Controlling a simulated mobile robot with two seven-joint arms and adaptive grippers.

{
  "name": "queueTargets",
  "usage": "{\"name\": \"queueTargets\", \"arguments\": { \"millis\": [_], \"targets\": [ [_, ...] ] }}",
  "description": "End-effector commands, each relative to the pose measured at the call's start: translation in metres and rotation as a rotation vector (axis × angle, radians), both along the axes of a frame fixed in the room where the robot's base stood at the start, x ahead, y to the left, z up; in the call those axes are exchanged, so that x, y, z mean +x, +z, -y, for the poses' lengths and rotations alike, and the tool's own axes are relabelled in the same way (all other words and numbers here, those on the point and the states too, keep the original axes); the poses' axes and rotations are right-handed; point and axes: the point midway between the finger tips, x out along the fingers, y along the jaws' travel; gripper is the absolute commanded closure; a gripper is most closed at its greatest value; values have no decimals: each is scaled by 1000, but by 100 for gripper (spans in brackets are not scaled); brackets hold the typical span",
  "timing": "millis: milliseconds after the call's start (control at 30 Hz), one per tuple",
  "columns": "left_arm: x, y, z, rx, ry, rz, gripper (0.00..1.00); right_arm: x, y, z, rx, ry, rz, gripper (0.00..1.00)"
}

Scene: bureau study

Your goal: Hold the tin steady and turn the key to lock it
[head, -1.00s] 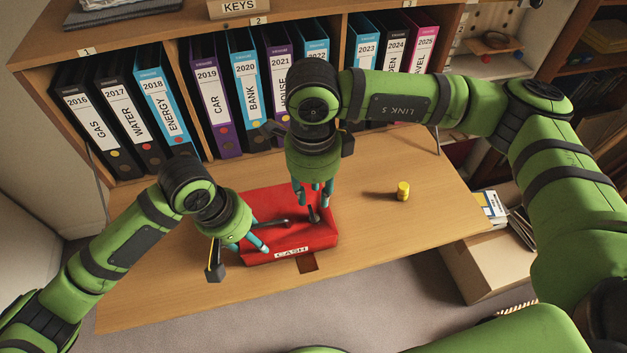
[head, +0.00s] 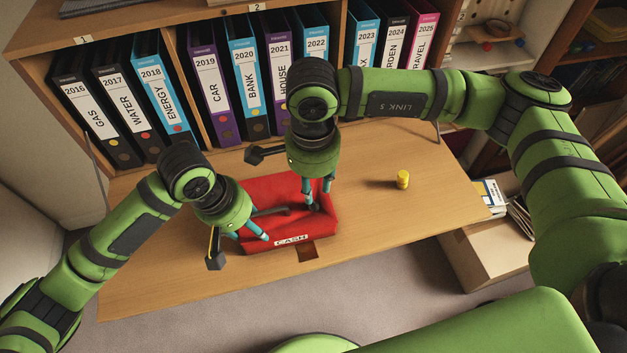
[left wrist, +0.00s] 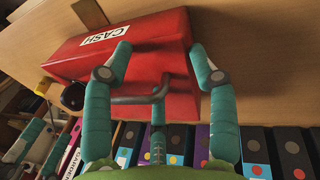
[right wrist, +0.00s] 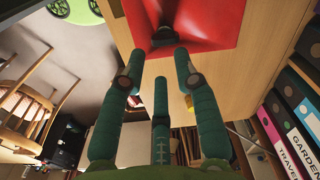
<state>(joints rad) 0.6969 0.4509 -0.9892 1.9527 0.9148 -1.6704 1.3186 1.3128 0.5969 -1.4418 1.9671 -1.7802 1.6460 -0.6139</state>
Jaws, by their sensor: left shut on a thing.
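The red cash tin (head: 308,227) lies on the desk, its white CASH label facing the front edge. My left gripper (head: 258,226) is at the tin's left side; in the left wrist view (left wrist: 160,70) its fingers close around the grey handle (left wrist: 140,98) and lie against the red tin (left wrist: 165,30). My right gripper (head: 316,200) points down over the tin's right part. In the right wrist view (right wrist: 160,62) its fingers stand apart, and the dark key (right wrist: 163,34) shows beyond their tips on the red lid. Contact with the key cannot be told.
A small yellow cylinder (head: 403,180) stands on the desk to the right of the tin. Binders (head: 212,95) fill the shelf behind the desk. The right part of the desk (head: 440,215) is clear. A cardboard box (head: 490,255) stands beyond the desk's right end.

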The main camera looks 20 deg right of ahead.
Motion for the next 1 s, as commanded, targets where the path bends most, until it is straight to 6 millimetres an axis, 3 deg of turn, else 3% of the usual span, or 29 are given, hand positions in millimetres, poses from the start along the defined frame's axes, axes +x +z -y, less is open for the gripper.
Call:
{"name": "queueTargets", "arguments": {
  "millis": [33, 333, 600, 833, 1000],
  "targets": [
    [-6, -12, -3, 16, 6, -25, 100, 0, -2, 0, -1, 62, -1, 69],
    [-6, -12, -3, 16, 6, -25, 100, 0, -2, 0, -3, 276, -4, 69],
    [-6, -12, -3, 16, 5, -25, 100, 0, -2, 0, -7, 629, -7, 69],
    [-6, -12, -3, 16, 5, -25, 100, 0, -2, 0, -9, 780, -10, 69],
    [-6, -12, -3, 16, 5, -25, 100, 0, -2, 0, -12, 1024, -13, 69]
  ]
}}
